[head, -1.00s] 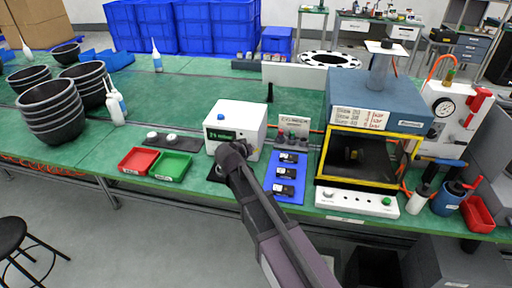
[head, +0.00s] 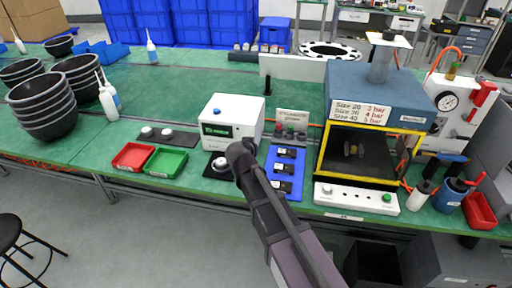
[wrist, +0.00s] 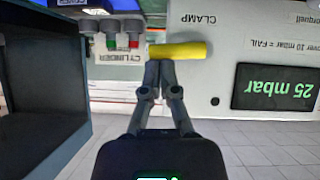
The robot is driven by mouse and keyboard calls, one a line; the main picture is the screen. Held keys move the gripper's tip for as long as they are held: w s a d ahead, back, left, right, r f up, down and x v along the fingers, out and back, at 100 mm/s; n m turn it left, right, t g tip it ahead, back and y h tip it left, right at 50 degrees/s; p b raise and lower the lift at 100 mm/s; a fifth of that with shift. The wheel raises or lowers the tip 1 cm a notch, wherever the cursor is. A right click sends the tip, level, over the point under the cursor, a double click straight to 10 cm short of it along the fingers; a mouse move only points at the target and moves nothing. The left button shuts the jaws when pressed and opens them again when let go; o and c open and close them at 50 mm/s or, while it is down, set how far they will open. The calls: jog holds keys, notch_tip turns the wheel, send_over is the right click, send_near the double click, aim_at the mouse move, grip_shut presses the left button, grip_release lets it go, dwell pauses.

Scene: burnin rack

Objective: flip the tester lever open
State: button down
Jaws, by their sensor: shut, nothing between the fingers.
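The tester is a white box (head: 233,108) with a green display and a blue button on top, at the middle of the bench in the head view. In the wrist view its panel (wrist: 225,50) appears upside down, with "CLAMP" lettering and a display (wrist: 275,87) reading 25 mbar. The yellow lever (wrist: 180,50) lies crosswise in the wrist view, by the CLAMP lettering. My gripper (wrist: 165,66) is shut and empty, its fingertips right at the lever's edge; I cannot tell whether they touch. In the head view my wrist hides the lever and fingers.
A black pad with a silver round part (head: 220,163) lies before the tester. Red (head: 132,156) and green (head: 164,161) trays are left. A blue mat (head: 272,188) with several dark parts and a yellow-framed press (head: 372,155) are right.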

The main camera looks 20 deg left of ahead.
jog(key=shift+a, duration=0.1)
dwell(0.4)
jog(key=shift+r, duration=0.15)
jog(key=w+a+r+p+v, duration=0.1)
jog(key=r+p+v, duration=0.1)
jog(key=p+v, duration=0.7)
jog(key=v, duration=0.3)
jog(key=shift+s+d+r, duration=0.2)
jog(key=shift+d, duration=0.15)
dwell(0.6)
